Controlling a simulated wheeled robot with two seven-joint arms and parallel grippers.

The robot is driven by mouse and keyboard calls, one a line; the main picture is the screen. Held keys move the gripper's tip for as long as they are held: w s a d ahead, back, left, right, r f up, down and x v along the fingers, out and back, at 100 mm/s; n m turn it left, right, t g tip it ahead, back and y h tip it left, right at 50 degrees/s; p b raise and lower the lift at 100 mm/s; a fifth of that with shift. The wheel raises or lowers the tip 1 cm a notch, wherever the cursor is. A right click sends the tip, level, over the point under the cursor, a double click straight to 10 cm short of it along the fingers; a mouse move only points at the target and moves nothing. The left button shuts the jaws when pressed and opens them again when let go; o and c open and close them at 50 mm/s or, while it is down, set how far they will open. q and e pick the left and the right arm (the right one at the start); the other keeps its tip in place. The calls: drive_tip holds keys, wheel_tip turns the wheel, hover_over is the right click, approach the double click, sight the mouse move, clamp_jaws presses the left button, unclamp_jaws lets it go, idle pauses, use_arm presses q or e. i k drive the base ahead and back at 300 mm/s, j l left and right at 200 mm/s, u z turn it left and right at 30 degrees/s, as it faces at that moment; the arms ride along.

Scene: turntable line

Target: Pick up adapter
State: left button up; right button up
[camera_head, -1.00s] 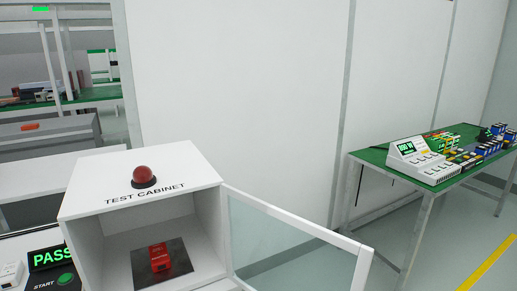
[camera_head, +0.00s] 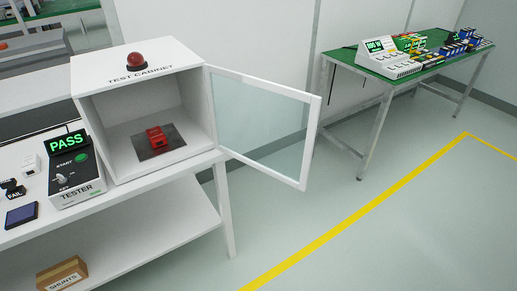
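The adapter appears to be the red block (camera_head: 157,138) lying on a dark plate (camera_head: 145,153) inside the white test cabinet (camera_head: 205,148). The cabinet's glass door (camera_head: 262,118) stands open, swung out to the right. Any writing on the red block is too small to read. Neither of my grippers shows in the head view.
A tester (camera_head: 75,180) with a lit PASS display stands left of the cabinet. Stamps and a blue pad (camera_head: 21,215) lie at the left. A box marked SHUNTS (camera_head: 62,273) is on the lower shelf. A green table (camera_head: 440,67) holds many parts. Open floor lies right.

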sight(156, 136)
drive_tip(key=k+u, duration=0.1)
drive_tip(key=u, duration=1.6)
drive_tip(key=l+u, duration=0.15)
drive_tip(key=l, duration=0.4)
drive_tip(key=l+u, duration=0.15)
drive_tip(key=l, duration=0.4)
drive_tip(key=l+u, duration=0.15)
drive_tip(key=l, duration=0.4)
drive_tip(key=k+l+u, duration=0.15)
drive_tip(key=l, duration=0.35)
drive_tip(key=k+l+u, duration=0.15)
drive_tip(key=l, duration=0.4)
drive_tip(key=k+l, duration=0.1)
drive_tip(key=l, duration=0.45)
drive_tip(key=k+l, duration=0.1)
drive_tip(key=l, duration=0.45)
